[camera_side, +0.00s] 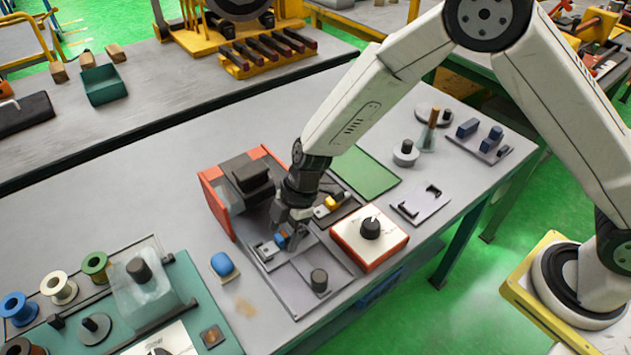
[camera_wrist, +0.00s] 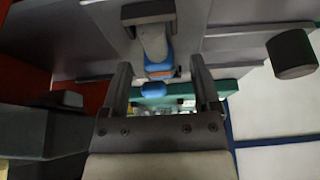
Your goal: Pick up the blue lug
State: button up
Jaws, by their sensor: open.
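The blue lug (camera_side: 281,239) sits on the grey fixture plate, low between the fingers of my gripper (camera_side: 287,230) in the side view. In the wrist view the lug (camera_wrist: 159,70) shows as a blue piece with a pale grey shaft, between the two dark fingertips (camera_wrist: 161,72). The fingers stand apart, with gaps visible on both sides of the lug. My gripper is open and points down at the plate. In the side view the fingers partly hide the lug.
A dark knob (camera_side: 319,280) stands on the plate's near part; it also shows in the wrist view (camera_wrist: 291,54). An orange-sided box (camera_side: 370,240) stands to the right. A red-walled machine (camera_side: 217,205) is close on the left. A blue rounded piece (camera_side: 222,264) lies left.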

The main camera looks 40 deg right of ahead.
grip_shut()
jog(key=shift+r, duration=0.15)
dwell(0.4)
jog(key=shift+r, duration=0.7)
jog(key=s+d+r, duration=0.6)
jog(key=s+r, duration=0.5)
jog(key=s, duration=0.1)
jog(key=shift+s+r, duration=0.2)
jog(key=shift+s, duration=0.15)
